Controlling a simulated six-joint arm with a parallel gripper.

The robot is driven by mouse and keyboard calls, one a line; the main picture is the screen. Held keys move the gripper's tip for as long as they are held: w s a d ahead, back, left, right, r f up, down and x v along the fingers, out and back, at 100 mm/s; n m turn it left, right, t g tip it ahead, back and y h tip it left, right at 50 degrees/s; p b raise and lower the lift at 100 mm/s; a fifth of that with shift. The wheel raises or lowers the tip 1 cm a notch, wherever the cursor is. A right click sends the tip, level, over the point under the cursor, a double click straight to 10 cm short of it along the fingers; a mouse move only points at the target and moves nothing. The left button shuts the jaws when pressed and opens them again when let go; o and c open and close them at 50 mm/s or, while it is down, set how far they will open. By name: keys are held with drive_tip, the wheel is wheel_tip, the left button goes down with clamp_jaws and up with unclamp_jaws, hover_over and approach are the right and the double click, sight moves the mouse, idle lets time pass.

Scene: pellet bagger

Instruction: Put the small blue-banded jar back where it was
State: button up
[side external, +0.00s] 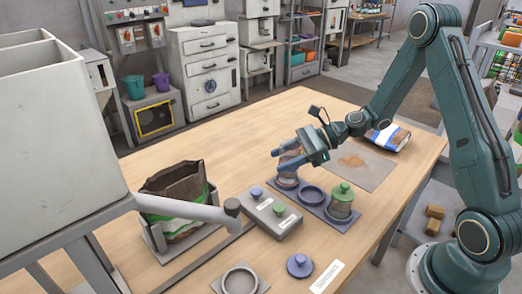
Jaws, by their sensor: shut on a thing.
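The small jar (288,164) is clear with brownish contents and a blue band low down. It is upright at the left end of the blue-grey tray (323,214); I cannot tell whether its base touches the tray. My gripper (287,148) reaches in from the right and is shut on the jar near its top, partly hiding it. The tray's middle ring (312,193) is empty. A green-lidded jar (341,202) stands at the tray's right end. A blue lid (300,265) with a knob lies on the table near the front edge.
A grey ring holder (240,279) and a white label (327,277) are in front. A brown bag (178,190) stands left. A mat (358,167) with brown pellets and a blue-white bag (388,137) lie behind.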

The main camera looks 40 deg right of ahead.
sight(308, 198)
drive_tip(key=s+d+f+n+g+y, duration=0.1)
drive_tip(key=s+d+n+g, duration=0.2)
drive_tip(key=s, duration=0.3)
drive_tip(key=shift+s+d+g+y, duration=0.15)
drive_tip(key=shift+d+g+y, duration=0.15)
drive_tip(key=shift+g+y, duration=0.15)
drive_tip(key=shift+f, duration=0.15)
drive_tip(key=shift+f, duration=3.95)
drive_tip(key=shift+f, duration=0.15)
drive_tip(key=o, duration=1.1)
drive_tip(key=shift+r, duration=0.2)
drive_tip(key=v, duration=1.2)
drive_tip(key=shift+a+r, duration=0.1)
